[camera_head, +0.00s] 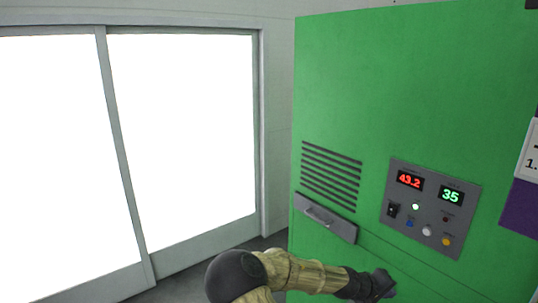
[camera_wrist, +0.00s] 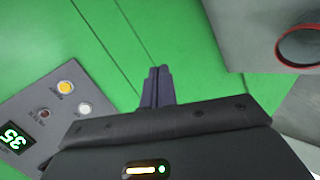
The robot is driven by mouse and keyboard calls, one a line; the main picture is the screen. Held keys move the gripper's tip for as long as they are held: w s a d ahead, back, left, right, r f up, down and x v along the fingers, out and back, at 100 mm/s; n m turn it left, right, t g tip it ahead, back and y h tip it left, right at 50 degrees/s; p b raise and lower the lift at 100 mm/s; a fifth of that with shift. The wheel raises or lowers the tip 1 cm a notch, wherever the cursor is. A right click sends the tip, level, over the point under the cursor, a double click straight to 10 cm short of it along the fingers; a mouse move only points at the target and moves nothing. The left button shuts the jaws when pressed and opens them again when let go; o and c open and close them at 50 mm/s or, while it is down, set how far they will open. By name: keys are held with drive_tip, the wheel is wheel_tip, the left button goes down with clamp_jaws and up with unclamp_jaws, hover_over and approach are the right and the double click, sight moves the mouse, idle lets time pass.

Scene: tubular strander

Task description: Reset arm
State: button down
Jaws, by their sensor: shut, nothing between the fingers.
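My gripper (camera_wrist: 158,72) shows in the wrist view with its two dark fingers together and nothing between them. It is in front of the green cabinet face, beside the control panel. In the head view my arm reaches in from the bottom, and my gripper (camera_head: 388,281) is low, below the control panel. The fingertips are hard to make out there. I cannot tell whether they touch the cabinet.
The green cabinet (camera_head: 400,80) fills the right side. Its grey control panel (camera_head: 458,210) has red and green displays, a switch and several buttons. A grey handle plate (camera_head: 340,227) sits below vent slots. A bright window (camera_head: 185,130) is at left. A red-rimmed round opening (camera_wrist: 283,46) shows in the wrist view.

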drive_tip(key=s+a+f+m+g+y, duration=0.25)
drive_tip(key=s+a+f+y, duration=0.3)
drive_tip(key=s, duration=0.35)
drive_tip(key=s+a+r+t+y, duration=0.1)
drive_tip(key=s+a+r+y, duration=0.3)
drive_tip(key=s+a+r, duration=0.6)
drive_tip(key=s+a, duration=0.1)
drive_tip(key=a, duration=0.2)
drive_tip(key=shift+r+y, duration=0.35)
drive_tip(key=shift+w+a, duration=0.1)
